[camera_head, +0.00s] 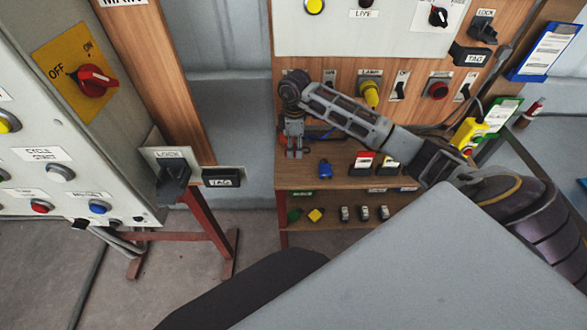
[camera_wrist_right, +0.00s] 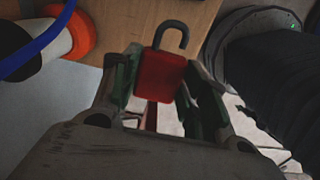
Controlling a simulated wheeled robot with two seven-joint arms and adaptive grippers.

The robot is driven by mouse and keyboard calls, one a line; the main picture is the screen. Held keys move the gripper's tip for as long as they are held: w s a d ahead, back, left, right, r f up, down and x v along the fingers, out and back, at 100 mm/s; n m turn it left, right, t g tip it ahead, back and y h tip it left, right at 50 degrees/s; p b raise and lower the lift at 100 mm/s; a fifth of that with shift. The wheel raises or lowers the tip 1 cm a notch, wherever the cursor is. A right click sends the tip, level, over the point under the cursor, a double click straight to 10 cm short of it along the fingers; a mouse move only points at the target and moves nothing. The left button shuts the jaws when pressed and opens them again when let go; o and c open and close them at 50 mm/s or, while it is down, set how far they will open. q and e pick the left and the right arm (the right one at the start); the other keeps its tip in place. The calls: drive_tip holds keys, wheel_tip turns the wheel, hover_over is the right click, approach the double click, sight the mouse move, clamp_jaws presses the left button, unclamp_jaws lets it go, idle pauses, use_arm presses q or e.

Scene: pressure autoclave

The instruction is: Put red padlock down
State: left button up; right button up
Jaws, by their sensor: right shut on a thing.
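The red padlock (camera_wrist_right: 160,76) with its dark shackle shows in the right wrist view, between the two fingers of my right gripper (camera_wrist_right: 158,90). The gripper is shut on its body, and the shackle points away from the palm. In the head view my right gripper (camera_head: 294,150) hangs down over the left part of the wooden shelf (camera_head: 300,181). The padlock cannot be made out there. Whether it touches the shelf is not clear. My left gripper is not in view.
A blue padlock (camera_head: 325,170) stands right of the gripper, with red-and-white (camera_head: 363,162) and yellow-and-white items further right. The lower shelf holds a green padlock (camera_head: 294,215), a yellow padlock (camera_head: 315,215) and small grey items. An orange-and-white object (camera_wrist_right: 68,35) with a blue loop shows beside the gripper.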

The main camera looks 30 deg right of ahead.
hover_over(294, 171)
wheel_tip(294, 171, down, 6)
drive_tip(key=shift+d+r, duration=0.1)
idle(0.5)
drive_tip(key=shift+f, duration=1.9)
drive_tip(key=shift+f, duration=0.1)
drive_tip(key=o, duration=1.1)
